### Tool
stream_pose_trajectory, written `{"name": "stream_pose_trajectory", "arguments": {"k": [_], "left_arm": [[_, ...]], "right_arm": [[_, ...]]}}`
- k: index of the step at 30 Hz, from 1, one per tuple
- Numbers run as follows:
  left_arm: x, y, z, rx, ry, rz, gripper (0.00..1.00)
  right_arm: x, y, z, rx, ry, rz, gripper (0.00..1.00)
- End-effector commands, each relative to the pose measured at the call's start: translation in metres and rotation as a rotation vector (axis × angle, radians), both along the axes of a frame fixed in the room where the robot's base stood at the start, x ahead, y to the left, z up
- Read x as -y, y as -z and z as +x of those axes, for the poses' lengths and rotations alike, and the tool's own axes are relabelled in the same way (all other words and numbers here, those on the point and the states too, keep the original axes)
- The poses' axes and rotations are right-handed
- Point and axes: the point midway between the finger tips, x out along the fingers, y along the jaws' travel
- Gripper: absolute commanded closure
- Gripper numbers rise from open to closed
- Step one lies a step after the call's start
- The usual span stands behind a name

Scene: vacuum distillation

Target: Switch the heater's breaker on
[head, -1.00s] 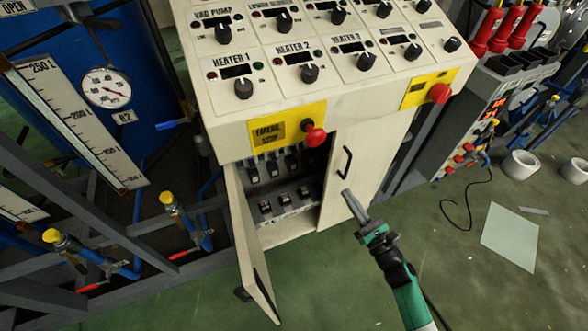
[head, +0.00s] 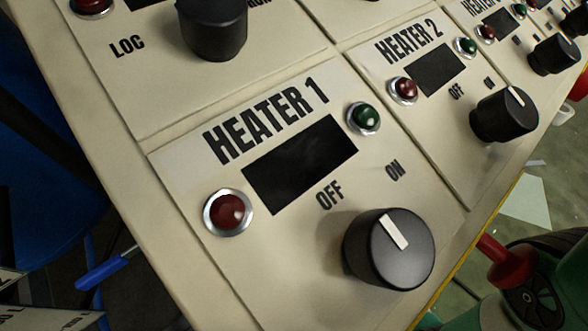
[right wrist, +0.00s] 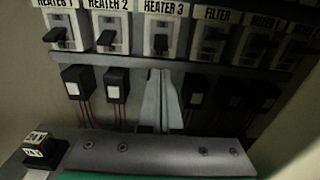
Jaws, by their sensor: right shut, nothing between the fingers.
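In the right wrist view, a row of breakers runs along the top, inside the cabinet. Its black levers sit under the labels: Heater 1 breaker (right wrist: 62,28), Heater 2 breaker (right wrist: 109,35), Heater 3 breaker (right wrist: 162,37) and Filter breaker (right wrist: 209,40). The levers point downward and outward. My right gripper (right wrist: 161,78) is shut and empty, its tips just below the Heater 3 breaker; I cannot tell whether they touch it. The head view shows the Heater 1 panel close up, with its knob (head: 390,250) and dark display (head: 300,163). My left gripper is out of view.
Below the breakers hang small black blocks (right wrist: 77,88) with red wires.

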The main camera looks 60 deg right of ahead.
Motion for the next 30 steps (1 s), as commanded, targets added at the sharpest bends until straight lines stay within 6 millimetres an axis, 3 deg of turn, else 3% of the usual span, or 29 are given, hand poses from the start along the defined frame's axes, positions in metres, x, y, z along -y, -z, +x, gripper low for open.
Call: {"name": "stream_pose_trajectory", "arguments": {"k": [14,30], "left_arm": [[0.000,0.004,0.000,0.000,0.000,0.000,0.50],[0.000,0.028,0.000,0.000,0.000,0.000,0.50]], "right_arm": [[0.003,0.001,0.007,0.000,-0.003,-0.002,1.00],[0.036,0.003,0.087,0.001,-0.001,0.000,1.00]]}}
